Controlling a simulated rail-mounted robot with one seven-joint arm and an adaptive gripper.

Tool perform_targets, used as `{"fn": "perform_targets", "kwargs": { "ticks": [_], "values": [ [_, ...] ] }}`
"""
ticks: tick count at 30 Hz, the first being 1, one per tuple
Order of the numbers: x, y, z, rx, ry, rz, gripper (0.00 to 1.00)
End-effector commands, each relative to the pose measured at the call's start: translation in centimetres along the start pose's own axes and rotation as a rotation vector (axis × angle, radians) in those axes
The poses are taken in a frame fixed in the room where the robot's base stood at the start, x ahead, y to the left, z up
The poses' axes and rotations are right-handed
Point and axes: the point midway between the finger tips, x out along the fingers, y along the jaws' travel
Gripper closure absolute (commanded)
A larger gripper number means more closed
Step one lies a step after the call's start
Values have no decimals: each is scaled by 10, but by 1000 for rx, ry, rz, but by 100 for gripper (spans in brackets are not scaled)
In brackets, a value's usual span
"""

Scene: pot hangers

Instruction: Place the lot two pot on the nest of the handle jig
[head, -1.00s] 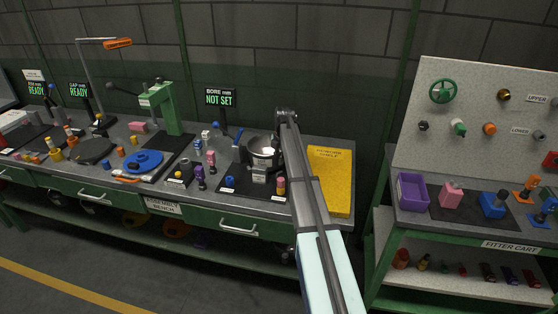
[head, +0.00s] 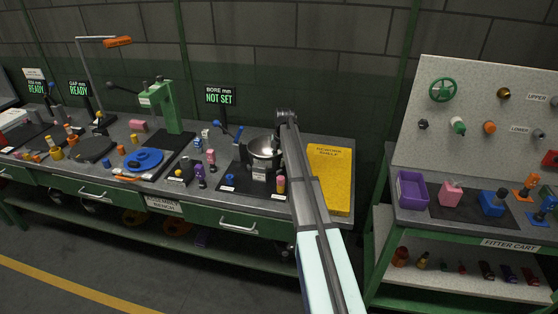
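A silver, bowl-like pot (head: 265,147) stands out at the right part of the bench, just left of my arm. It appears to sit over a grey block with a small pale label (head: 259,173); whether it touches the block is too small to tell. No lot marking can be read on it, and I cannot tell for sure which fixture is the handle jig. My arm rises from the bottom of the view to a dark joint beside the pot. My gripper does not show; the arm hides what lies behind it.
A yellow shelf panel (head: 330,180) lies right of my arm. Left are small pegs, a blue round fixture (head: 143,161) and a green press (head: 165,108). A "NOT SET" sign (head: 219,96) stands behind. The fitter cart (head: 450,222) at right holds a purple bin (head: 411,190).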

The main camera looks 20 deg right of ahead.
Motion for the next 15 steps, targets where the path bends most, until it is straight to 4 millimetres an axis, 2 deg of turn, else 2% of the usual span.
{"fn": "perform_targets", "kwargs": {
  "ticks": [5, 15],
  "values": [
    [-21, 0, 0, 0, -2, 2, 62],
    [-86, 0, 0, 0, -2, 2, 62]
  ]
}}
